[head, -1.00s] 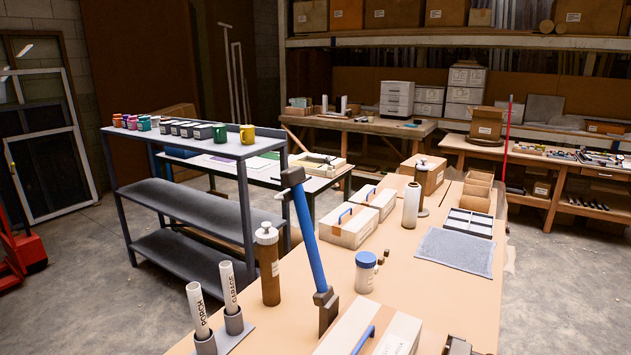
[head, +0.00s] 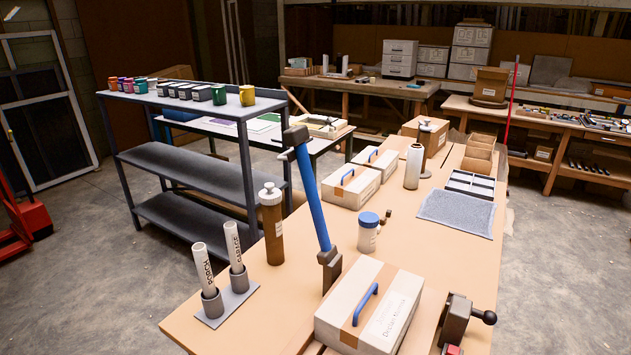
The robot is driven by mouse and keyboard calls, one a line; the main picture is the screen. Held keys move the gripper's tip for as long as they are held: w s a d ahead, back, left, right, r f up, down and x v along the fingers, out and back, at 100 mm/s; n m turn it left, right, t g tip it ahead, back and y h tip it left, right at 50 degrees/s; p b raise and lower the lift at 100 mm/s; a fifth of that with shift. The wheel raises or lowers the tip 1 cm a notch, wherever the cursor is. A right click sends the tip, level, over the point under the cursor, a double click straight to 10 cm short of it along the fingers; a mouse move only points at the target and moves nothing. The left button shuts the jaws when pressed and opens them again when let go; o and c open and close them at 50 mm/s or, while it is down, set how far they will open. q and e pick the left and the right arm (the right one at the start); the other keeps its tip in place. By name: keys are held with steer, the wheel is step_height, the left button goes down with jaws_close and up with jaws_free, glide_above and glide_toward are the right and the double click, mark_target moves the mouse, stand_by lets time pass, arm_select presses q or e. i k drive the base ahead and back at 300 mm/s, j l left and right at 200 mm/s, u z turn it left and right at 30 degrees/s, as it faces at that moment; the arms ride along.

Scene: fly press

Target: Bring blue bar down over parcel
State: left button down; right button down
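The blue bar (head: 313,205) stands raised and leans up to the left, with a dark metal head (head: 295,140) at its top end. Its lower end sits in a dark bracket (head: 331,268) at the left back corner of the nearest parcel (head: 345,310). This parcel is a pale carton with brown tape, a blue handle (head: 365,304) and a printed label. It lies on the near part of the tan bench (head: 270,318). A dark metal catch with a black knob (head: 463,318) stands to its right. Neither of my grippers shows in the view.
A brown bottle (head: 272,228) and a blue-lidded jar (head: 368,233) stand beyond the parcel. Two labelled tubes (head: 203,270) stand in holders at left. More handled cartons (head: 351,187) lie farther back. A grey shelf rack (head: 195,175) stands left; open concrete floor shows around.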

mark_target(296, 137)
steer(key=i+j+z, duration=0.25)
steer(key=j, duration=0.2)
steer(key=j+z, duration=0.25)
steer(key=j, duration=0.2)
steer(key=i+j+z, duration=0.2)
steer(key=j, duration=0.3)
steer(key=j+z, duration=0.25)
steer(key=j, duration=0.25)
